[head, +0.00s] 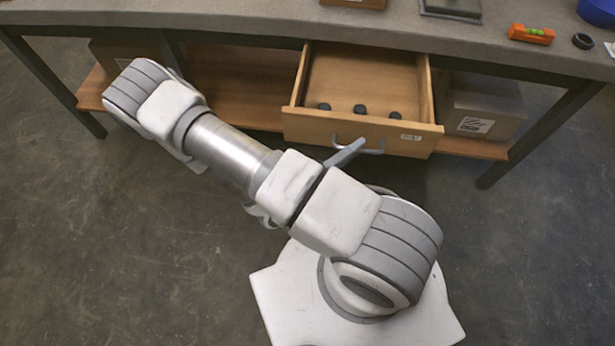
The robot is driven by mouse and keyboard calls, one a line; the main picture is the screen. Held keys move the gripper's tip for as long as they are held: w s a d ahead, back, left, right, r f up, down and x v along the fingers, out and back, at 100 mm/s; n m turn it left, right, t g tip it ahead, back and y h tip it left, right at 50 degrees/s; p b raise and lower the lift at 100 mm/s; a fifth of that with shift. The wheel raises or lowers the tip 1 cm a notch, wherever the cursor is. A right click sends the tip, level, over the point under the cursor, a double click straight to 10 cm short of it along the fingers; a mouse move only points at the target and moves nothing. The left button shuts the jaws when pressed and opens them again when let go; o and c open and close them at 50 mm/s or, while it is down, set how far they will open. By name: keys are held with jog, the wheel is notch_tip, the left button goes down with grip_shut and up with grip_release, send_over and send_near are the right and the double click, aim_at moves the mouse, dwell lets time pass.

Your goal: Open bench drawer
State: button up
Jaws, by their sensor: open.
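The bench drawer (330,127) is pulled out from under the bench, and its inside shows from above. Its curved metal handle (374,150) is on the front panel. Several small dark round pieces (360,109) lie inside near the front. My gripper (346,154) is mostly hidden behind my arm. Only a grey-blue finger shows, reaching to the left part of the handle. It is open, and I cannot tell whether it touches the handle.
The grey bench top (250,18) carries a wooden block, a grey metal plate, an orange level (531,34), a black ring (582,41) and a blue bowl (598,10). A labelled box (484,108) sits on the lower shelf (235,105). Bench legs stand at both sides. The concrete floor in front is clear.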

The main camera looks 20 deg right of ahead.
jog(key=p+v, duration=0.1)
jog(key=v, duration=1.5)
jog(key=shift+a, duration=0.25)
jog(key=d+r+n+y+p, duration=0.2)
jog(key=r+n+y+p, duration=0.5)
jog(key=r+n, duration=1)
jog(key=d+r+n+t+y+p, duration=0.1)
jog(key=r+n+y+p, duration=0.5)
jog(key=r, duration=2.4)
jog(key=n+y, duration=0.6)
jog(key=n, duration=0.6)
jog(key=shift+w+d+p, duration=0.25)
jog(key=shift+d+p, duration=0.1)
jog(key=shift+d, duration=0.05)
jog(key=shift+d+f, duration=0.1)
